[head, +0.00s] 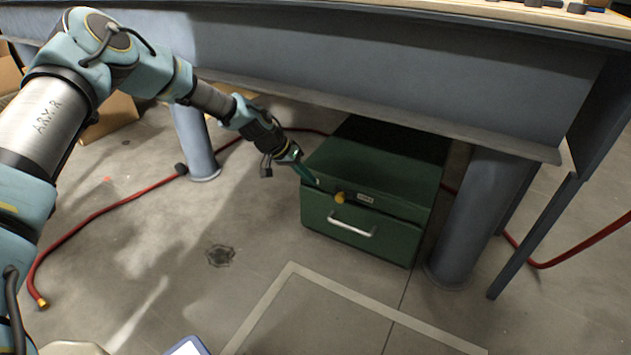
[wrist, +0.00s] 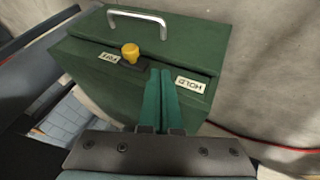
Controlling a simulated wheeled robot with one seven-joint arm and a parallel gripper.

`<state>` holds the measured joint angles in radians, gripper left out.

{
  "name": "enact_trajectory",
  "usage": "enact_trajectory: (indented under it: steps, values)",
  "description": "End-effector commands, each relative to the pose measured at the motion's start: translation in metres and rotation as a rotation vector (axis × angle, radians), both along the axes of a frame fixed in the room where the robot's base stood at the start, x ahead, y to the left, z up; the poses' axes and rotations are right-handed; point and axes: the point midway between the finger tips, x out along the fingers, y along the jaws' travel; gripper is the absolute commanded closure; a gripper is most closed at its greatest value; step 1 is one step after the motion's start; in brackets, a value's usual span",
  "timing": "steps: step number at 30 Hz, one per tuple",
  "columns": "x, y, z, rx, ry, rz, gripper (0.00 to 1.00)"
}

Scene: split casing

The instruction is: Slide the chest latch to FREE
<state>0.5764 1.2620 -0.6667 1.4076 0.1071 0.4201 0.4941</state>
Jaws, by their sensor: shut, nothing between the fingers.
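The green chest (head: 358,220) stands on the floor under the bench; it also fills the upper wrist view (wrist: 95,80). Its latch has a yellow knob (head: 340,197) on the front, which the wrist view shows over a dark slot (wrist: 130,52). In the wrist view, a FREE label (wrist: 108,58) lies left of the knob and a HOLD label (wrist: 190,85) to the right, both upside down. The knob is nearer FREE. My gripper (head: 315,181) is shut and empty. Its green fingers (wrist: 161,73) point at the chest between the knob and HOLD, seemingly apart from the knob.
The bench's blue-grey beam (head: 370,75) hangs over the chest. A thick leg (head: 480,220) stands close on its right, another (head: 195,145) farther left. A red hose (head: 105,212) runs along the floor. The floor before the chest is clear. A silver handle (head: 351,226) juts out below the knob.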

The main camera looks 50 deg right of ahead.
Motion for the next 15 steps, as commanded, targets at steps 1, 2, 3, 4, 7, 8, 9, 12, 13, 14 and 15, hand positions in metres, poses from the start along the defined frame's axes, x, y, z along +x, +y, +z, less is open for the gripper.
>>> enact_trajectory:
  steps: [1,2,3,4,7,8,9,12,13,14,15]
  values:
    - [0.003,0.004,0.012,-0.001,-0.001,0.001,1.0]
    - [0.005,0.007,0.016,-0.002,-0.001,0.001,1.0]
    - [0.008,0.01,0.022,-0.002,-0.001,0.001,1.0]
    - [0.009,0.012,0.026,-0.002,-0.001,0.001,1.0]
    - [0.014,0.02,0.038,-0.002,-0.001,0.001,1.0]
    - [0.015,0.021,0.041,-0.002,-0.001,0.001,1.0]
    - [0.016,0.023,0.044,-0.002,0.0,0.001,1.0]
    - [0.018,0.027,0.048,-0.001,0.0,0.0,1.0]
    - [0.018,0.027,0.049,-0.001,0.0,0.0,1.0]
    - [0.018,0.028,0.049,-0.001,0.0,0.0,1.0]
    - [0.019,0.028,0.05,-0.001,0.0,0.0,1.0]
